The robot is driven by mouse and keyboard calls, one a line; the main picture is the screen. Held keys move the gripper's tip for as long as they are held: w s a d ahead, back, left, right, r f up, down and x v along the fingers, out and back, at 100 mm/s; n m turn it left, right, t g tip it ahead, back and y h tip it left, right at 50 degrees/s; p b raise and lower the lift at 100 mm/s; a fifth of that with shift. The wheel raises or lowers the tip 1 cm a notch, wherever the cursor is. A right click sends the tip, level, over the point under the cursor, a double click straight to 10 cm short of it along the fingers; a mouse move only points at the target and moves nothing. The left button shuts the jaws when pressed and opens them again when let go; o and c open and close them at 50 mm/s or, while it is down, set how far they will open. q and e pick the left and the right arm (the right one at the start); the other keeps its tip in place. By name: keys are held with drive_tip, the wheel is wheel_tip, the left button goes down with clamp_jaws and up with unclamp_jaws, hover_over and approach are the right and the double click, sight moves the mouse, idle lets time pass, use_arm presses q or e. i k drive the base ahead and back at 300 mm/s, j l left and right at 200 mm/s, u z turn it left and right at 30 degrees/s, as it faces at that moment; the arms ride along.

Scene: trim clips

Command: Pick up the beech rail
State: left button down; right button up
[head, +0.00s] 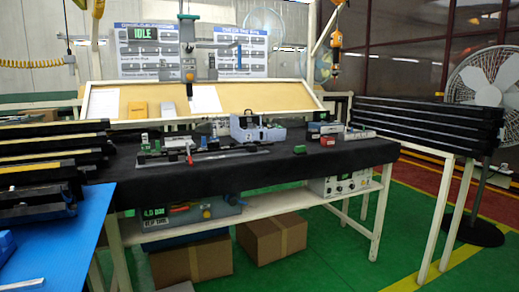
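I cannot make out a beech rail for certain. A dark workbench (270,170) stands in the middle of the head view, with a long dark fixture (205,156) and small parts on it. At the left edge, a stack of black bars or trays (45,178) shows thin yellowish strips (38,165); I cannot tell whether any of them is the rail. A pale bar (22,284) lies on a blue table (60,250) at the lower left, cut by the picture edge. Neither of my grippers is in view.
A grey-blue device (257,129) and small red and green parts stand on the bench. Cardboard boxes (272,238) sit below it. Another black stack (430,122) on a white-legged stand and a fan (487,78) are at the right. Green floor (345,262) is open at the front right.

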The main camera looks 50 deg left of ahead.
sight(212, 147)
drive_tip(key=i+l+u, duration=0.25)
drive_tip(key=i, duration=0.15)
drive_tip(key=i+l+u, duration=0.2)
drive_tip(key=i, duration=0.25)
drive_tip(key=j, duration=0.1)
